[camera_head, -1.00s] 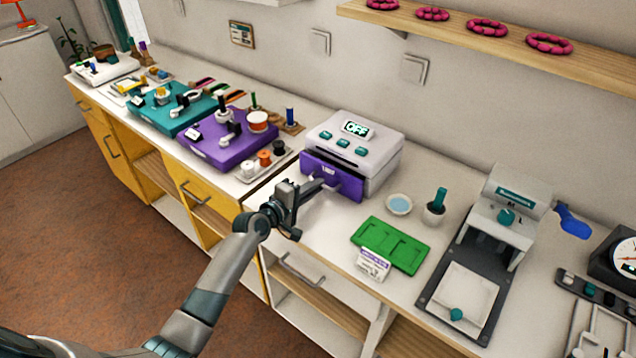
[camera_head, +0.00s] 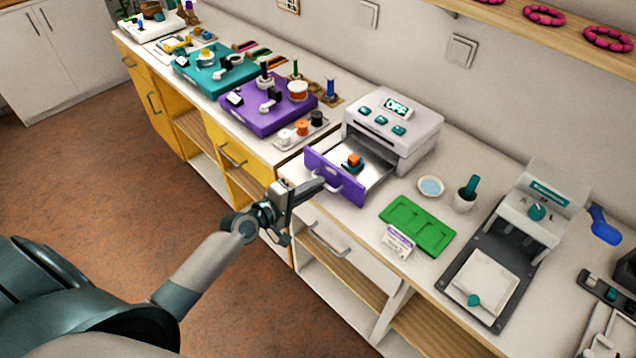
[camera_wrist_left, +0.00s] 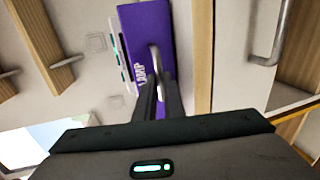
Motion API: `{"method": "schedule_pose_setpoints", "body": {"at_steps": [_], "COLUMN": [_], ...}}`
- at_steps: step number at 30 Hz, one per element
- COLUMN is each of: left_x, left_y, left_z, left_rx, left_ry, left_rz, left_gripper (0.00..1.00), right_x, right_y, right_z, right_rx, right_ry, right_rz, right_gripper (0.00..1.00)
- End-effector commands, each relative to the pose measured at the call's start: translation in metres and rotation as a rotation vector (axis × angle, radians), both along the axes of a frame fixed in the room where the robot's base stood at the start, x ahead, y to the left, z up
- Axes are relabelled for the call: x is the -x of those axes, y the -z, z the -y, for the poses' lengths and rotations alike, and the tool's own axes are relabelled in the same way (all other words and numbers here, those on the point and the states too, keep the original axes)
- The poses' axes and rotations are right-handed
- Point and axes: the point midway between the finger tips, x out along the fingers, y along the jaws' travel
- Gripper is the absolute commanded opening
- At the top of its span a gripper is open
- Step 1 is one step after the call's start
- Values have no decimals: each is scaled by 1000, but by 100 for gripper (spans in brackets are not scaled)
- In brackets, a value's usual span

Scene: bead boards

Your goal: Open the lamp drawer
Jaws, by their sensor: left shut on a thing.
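The lamp unit (camera_head: 395,125) is a white box on the counter with an OFF display and teal buttons. Its purple-fronted lamp drawer (camera_head: 333,177) is pulled out toward the front, showing a light tray with a small orange and dark piece (camera_head: 353,161) in it. My left gripper (camera_head: 318,184) is shut on the drawer's pale handle. In the left wrist view, the fingers (camera_wrist_left: 158,88) close on the handle of the purple front (camera_wrist_left: 146,30), which is marked LAMP. My right gripper is not in view.
The cabinet handle (camera_head: 328,240) lies below.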

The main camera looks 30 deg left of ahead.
Motion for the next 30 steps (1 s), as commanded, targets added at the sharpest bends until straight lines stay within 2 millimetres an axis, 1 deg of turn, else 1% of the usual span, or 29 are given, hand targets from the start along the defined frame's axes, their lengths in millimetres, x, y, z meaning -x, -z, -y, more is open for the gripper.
{"method": "schedule_pose_setpoints", "body": {"at_steps": [5, 6, 7, 8, 20, 25, 30], "left_x": [0, 0, 0, 0, 2, 13, 35], "left_y": [1, 1, 1, 0, 0, -2, -5], "left_z": [0, 0, 0, 0, -1, -5, -13], "left_rx": [0, 0, 0, 0, 0, -1, -2], "left_ry": [0, 0, 0, 0, 0, -1, -1], "left_rz": [-1, -1, -1, -1, 0, -1, -1], "left_gripper": [0, 19, 26, 28, 28, 28, 28], "right_x": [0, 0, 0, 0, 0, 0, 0], "right_y": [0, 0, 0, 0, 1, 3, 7], "right_z": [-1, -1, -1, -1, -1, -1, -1], "right_rx": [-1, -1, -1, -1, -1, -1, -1], "right_ry": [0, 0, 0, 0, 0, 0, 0], "right_rz": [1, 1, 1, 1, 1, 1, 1], "right_gripper": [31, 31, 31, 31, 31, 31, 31]}}
